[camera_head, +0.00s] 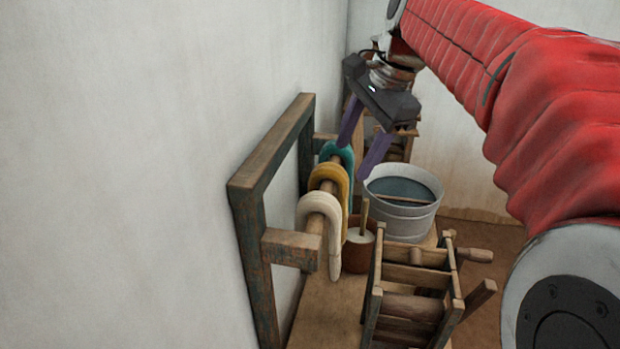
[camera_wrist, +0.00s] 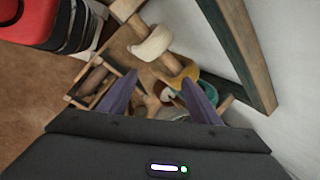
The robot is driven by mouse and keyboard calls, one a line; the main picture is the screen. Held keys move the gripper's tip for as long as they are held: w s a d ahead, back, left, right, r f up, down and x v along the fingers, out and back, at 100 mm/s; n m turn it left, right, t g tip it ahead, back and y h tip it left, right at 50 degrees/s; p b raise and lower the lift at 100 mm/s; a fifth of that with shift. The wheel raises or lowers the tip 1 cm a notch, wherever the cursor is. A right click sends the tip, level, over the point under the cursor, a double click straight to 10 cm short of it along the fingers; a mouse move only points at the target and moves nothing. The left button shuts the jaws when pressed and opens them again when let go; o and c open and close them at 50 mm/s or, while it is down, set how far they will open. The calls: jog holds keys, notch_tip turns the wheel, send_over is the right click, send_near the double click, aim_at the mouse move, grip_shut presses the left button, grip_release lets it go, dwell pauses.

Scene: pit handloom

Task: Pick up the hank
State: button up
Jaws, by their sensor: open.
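Three hanks hang over the bar of a wooden wall rack (camera_head: 244,200): a cream hank (camera_head: 320,203) nearest, a mustard hank (camera_head: 331,174) in the middle and a teal hank (camera_head: 337,150) farthest. My gripper (camera_head: 352,160) points down above the far end of the bar, its two purple fingers spread and empty; in the head view they overlap the area by the teal hank. In the wrist view, the cream hank (camera_wrist: 153,43) is above the fingers, and the mustard hank (camera_wrist: 186,74) is near the right fingertip, with the teal hank (camera_wrist: 207,92) partly hidden behind that finger. Contact cannot be told.
A grey tub (camera_head: 408,222) of dark liquid with a stick across it stands right of the rack. A brown pot (camera_head: 357,257) with a stick is below the hanks. A wooden reel frame (camera_head: 412,278) stands on the bench (camera_head: 322,312). The wall is close on the left.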

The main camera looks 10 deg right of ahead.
jog(key=w+d+r+m+g+y, duration=0.1)
jog(key=w+d+r+m, duration=0.1)
jog(key=w+d+m, duration=0.2)
jog(key=shift+w+r+m+y, duration=0.3)
jog(key=shift+w+m, duration=1.6)
jog(key=shift+w, duration=1.15)
jog(key=shift+a+f, duration=0.1)
send_over(333, 165)
jog(key=d, duration=0.2)
jog(key=shift+s+f, duration=0.2)
jog(key=shift+f, duration=1.8)
jog(key=shift+s+f, duration=0.2)
jog(key=shift+f, duration=1.75)
jog(key=shift+x, duration=2.6)
jog(key=shift+s+a, duration=0.1)
jog(key=shift+s, duration=0.05)
jog(key=c, duration=1.1)
